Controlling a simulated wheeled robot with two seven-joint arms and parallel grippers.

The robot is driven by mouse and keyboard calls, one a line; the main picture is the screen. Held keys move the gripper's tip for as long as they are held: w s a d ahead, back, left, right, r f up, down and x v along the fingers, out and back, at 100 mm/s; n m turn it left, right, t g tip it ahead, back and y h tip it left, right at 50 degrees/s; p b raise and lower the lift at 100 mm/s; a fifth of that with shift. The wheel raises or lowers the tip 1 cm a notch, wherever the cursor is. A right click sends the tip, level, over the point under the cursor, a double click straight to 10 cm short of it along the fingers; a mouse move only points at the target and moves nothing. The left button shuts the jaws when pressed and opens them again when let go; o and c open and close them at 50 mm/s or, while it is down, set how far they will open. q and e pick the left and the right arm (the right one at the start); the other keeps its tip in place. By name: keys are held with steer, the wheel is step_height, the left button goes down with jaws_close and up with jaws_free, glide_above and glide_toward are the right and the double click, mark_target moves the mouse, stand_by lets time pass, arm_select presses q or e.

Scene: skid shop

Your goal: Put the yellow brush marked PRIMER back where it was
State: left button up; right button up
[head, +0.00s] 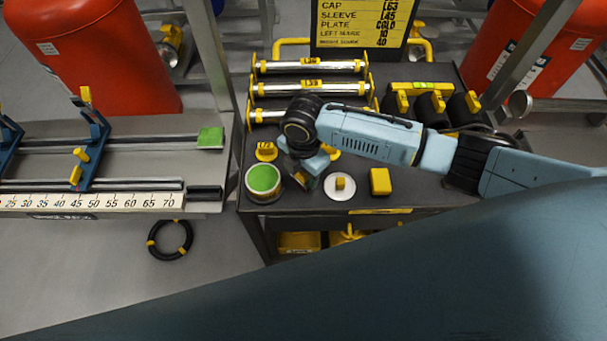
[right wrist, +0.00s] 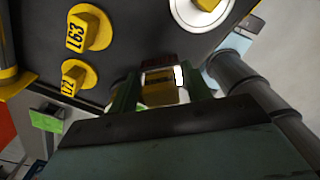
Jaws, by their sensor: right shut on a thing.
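My right gripper (head: 308,172) is low over the front part of the dark cart top, just right of the round green-topped pot (head: 263,180). In the right wrist view its two green fingers are shut on a yellow piece (right wrist: 161,90), which I take to be the yellow brush. Its PRIMER marking cannot be read, and its lower part is hidden. In the head view the gripper and arm cover the brush. I cannot tell whether it touches the cart top or the pot. My left gripper is not in view.
A white disc with a yellow knob (head: 339,187) and a yellow block (head: 380,182) lie right of the gripper. Yellow caps, one marked L63 (right wrist: 88,28), are close by. Metal tubes (head: 310,88) and black rolls (head: 431,108) stand behind. A ruled bench (head: 100,200) is left.

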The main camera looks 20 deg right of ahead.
steer(key=shift+f, duration=0.9)
steer(key=o, duration=0.9)
steer(key=shift+f, duration=0.15)
steer(key=shift+o, duration=0.2)
step_height(320, 180, up, 12)
steer(key=shift+r+p, duration=0.2)
steer(key=shift+p, duration=0.45)
